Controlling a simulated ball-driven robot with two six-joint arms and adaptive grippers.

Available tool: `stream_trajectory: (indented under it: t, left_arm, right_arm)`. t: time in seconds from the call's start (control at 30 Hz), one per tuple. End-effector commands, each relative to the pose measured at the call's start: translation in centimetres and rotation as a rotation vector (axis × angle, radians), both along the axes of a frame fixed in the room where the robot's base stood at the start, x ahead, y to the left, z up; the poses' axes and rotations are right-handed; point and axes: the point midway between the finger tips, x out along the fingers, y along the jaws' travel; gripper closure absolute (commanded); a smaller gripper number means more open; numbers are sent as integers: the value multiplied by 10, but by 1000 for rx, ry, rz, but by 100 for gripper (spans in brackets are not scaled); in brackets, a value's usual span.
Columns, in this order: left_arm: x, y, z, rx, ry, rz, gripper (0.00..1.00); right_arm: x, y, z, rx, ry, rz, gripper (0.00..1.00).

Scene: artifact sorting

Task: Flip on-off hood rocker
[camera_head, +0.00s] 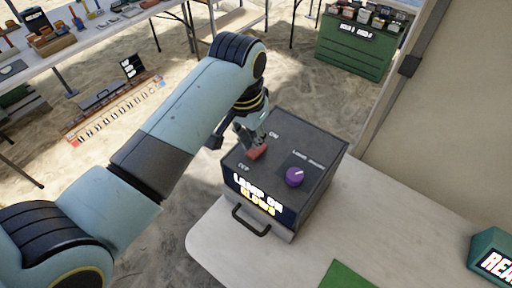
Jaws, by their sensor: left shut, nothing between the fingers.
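A dark grey box (318,163) stands on a pale table, with a red rocker switch (257,152) on its top between the words ON and OFF. A purple knob (294,177) sits to the right of the rocker. The lit front display (256,197) reads "LAMP ON" with a second, less clear line below. My left gripper (252,143) is shut and empty, pointing down at the rocker. Its fingertips are at or just above the rocker; I cannot tell whether they touch. My right gripper is not in view.
The pale table (217,246) has free room in front of the box. A green sheet (345,275) and a teal box (492,257) lie to the right. A green crate (352,52) stands behind on the sandy floor, near a tan wall.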

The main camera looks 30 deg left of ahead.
Motion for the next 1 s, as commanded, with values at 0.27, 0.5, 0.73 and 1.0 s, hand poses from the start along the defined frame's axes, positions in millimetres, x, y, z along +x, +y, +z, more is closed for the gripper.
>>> stream_trajectory:
  t: [0.27, 0.5, 0.73, 1.0]
  left_arm:
    - [0, 0, -3, 0, 0, 0, 100]
    - [0, 0, -7, 0, 1, 0, 100]
    - [0, 0, -11, 0, 0, 0, 100]
    - [0, 0, -15, 0, 0, 0, 100]
  right_arm:
    - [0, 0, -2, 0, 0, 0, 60]
    - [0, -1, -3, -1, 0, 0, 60]
    - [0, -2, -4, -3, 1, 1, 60]
    - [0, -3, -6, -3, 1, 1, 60]
